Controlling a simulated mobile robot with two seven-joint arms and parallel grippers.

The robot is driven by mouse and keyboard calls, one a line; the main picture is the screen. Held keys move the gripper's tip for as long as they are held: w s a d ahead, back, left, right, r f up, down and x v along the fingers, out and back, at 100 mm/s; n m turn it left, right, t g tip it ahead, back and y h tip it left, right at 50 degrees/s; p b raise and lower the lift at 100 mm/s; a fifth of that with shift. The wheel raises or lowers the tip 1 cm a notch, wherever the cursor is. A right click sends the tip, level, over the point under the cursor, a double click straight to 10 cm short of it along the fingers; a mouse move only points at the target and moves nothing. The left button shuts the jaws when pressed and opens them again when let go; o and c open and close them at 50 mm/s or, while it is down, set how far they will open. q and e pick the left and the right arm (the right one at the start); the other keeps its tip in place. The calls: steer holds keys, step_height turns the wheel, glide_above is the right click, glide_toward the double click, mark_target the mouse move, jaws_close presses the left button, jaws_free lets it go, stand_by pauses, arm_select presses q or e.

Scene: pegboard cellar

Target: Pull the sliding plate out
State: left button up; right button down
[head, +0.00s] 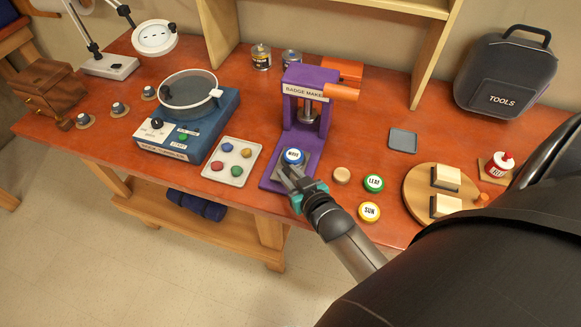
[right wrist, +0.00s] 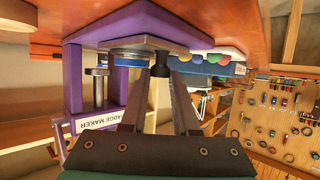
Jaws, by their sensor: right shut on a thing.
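The badge maker (head: 303,95) is a purple press with an orange lever, standing upright at the middle of the table. A blue-rimmed badge (head: 293,157) reading WAVE lies at the front of its purple base (head: 270,182); its blue rim also shows in the right wrist view (right wrist: 128,60). My right gripper (head: 287,172) is at the front of the base, just before the badge. In the right wrist view its fingers (right wrist: 160,73) are shut on a small dark knob (right wrist: 161,58) beside the badge. The sliding plate itself is mostly hidden by badge and gripper. My left gripper is out of view.
A tray of coloured pieces (head: 248,178) stands to the left. A wooden puck (head: 342,176), LEAF badge (head: 373,183), SUN badge (head: 369,211) and round wooden stand (head: 413,193) are to the right. The table's front edge is close to the press.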

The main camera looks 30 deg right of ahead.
steer(key=shift+s+a+f, duration=0.1)
steer(key=shift+a+f, duration=0.05)
steer(key=shift+a, duration=0.05)
steer(key=c, duration=1)
jaws_free()
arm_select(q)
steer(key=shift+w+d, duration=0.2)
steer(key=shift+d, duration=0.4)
arm_select(e)
steer(key=o, duration=0.3)
steer(key=shift+o, duration=0.2)
steer(key=shift+s+r, duration=0.25)
steer(key=shift+s, duration=0.15)
arm_select(q)
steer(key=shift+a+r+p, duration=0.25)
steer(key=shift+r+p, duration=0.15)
steer(key=shift+p, duration=0.05)
arm_select(e)
steer(key=v, duration=1.4)
steer(key=shift+s+r, duration=0.15)
steer(key=shift+r, duration=0.05)
